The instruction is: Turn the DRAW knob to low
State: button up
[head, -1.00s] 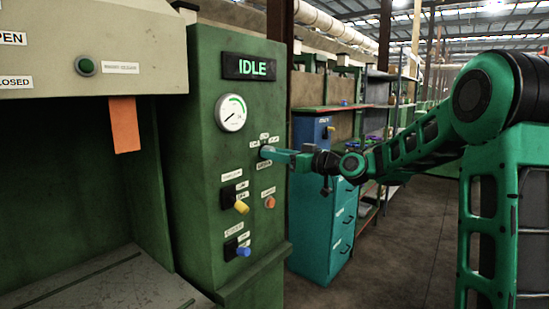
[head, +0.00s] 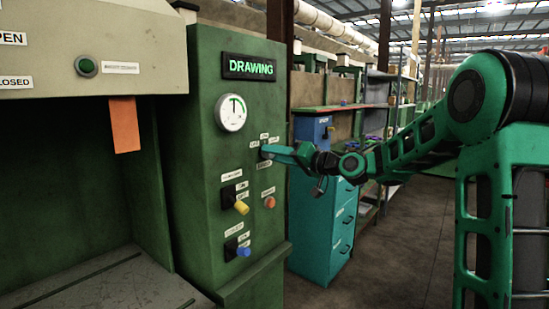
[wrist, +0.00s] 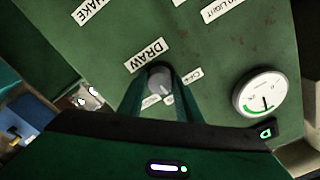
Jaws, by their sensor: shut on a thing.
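The DRAW knob (wrist: 160,76) is a grey round knob on the green panel, under the DRAW label (wrist: 145,57) in the wrist view. Small position labels sit around it; one seems to read OFF (wrist: 194,75), and the others are partly covered by the fingers. My gripper (head: 267,152) reaches the panel from the right in the head view, where its fingers hide the knob. In the wrist view its two fingers are closed around the knob, one on each side. I cannot read clearly which position the knob points to.
The panel display (head: 250,67) reads DRAWING. A round gauge (head: 230,113) has its needle pointing up. Below are a yellow knob (head: 241,208), a blue knob (head: 243,252) and an orange button (head: 270,202). A teal cabinet (head: 313,240) stands behind my arm; floor to the right is open.

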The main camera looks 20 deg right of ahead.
jog(key=shift+w+d+m, duration=0.15)
jog(key=shift+d+m, duration=0.15)
jog(key=shift+m, duration=0.2)
jog(key=o, duration=1)
jog(key=shift+o, duration=0.2)
jog(key=shift+a, duration=0.1)
jog(key=v, duration=1)
jog(key=shift+s+d, duration=0.2)
jog(key=shift+s, duration=0.1)
